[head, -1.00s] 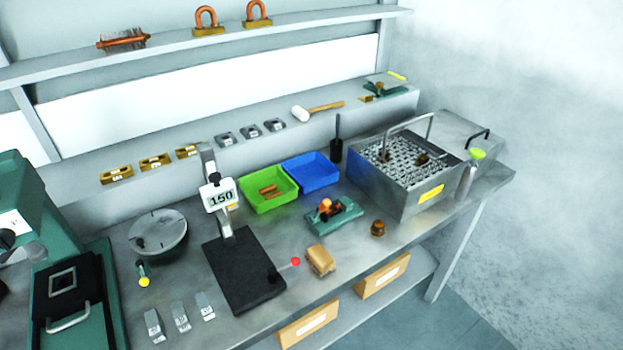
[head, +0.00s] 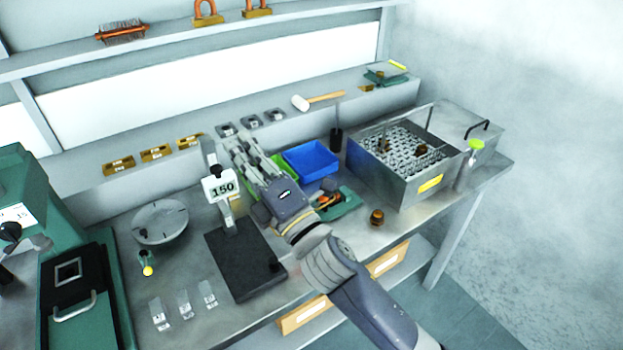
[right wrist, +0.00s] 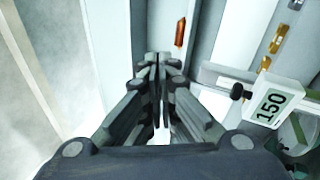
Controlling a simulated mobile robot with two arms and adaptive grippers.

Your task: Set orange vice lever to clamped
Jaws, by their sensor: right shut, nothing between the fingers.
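The small green vice (head: 346,206) stands on the bench right of the middle in the head view. Whether the lever is clamped cannot be told. My right gripper (head: 232,141) is shut and empty, up and left of the vice, over the bench by the 150 display. Its closed fingers also show in the right wrist view (right wrist: 159,62), where the vice does not appear. My left gripper is not in view.
The 150 display (head: 220,188) on its black-based stand is close beside my right gripper. A blue bin (head: 310,160) and a mesh-filled metal tank (head: 405,190) stand behind and right of the vice. A brown nut-like part (head: 377,217) sits right of it.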

